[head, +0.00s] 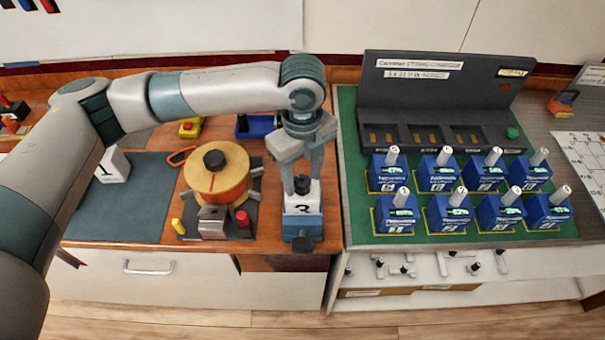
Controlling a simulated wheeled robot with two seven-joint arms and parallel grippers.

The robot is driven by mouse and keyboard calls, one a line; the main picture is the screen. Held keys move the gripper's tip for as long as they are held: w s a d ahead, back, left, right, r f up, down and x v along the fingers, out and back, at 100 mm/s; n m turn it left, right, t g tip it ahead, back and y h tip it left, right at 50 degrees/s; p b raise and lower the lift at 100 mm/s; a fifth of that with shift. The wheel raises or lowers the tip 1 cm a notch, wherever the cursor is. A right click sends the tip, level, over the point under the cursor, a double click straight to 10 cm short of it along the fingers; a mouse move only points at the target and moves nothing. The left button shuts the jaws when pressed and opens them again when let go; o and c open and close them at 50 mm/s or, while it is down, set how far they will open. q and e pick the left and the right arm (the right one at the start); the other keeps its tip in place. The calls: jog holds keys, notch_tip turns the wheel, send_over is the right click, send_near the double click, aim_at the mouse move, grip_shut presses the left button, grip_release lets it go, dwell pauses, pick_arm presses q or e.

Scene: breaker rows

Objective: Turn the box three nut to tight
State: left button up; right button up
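Box three (303,223), white and blue with a "3" on its face, stands near the front edge of the wooden bench. The nut's upper part is partly hidden by the gripper. My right gripper is out of view.
A round wooden drum (216,178) with a black knob stands close left of box three. To the right, a green mat (358,200) holds several blue breakers (398,212) before a dark panel (430,90).

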aim_at(302, 179)
pick_arm(q)
jog(key=shift+r, duration=0.1)
jog(key=shift+r+b, duration=0.3)
jog(key=shift+r, duration=0.25)
notch_tip(302, 179, up, 16)
jog(key=b, duration=0.4)
dwell(0.3)
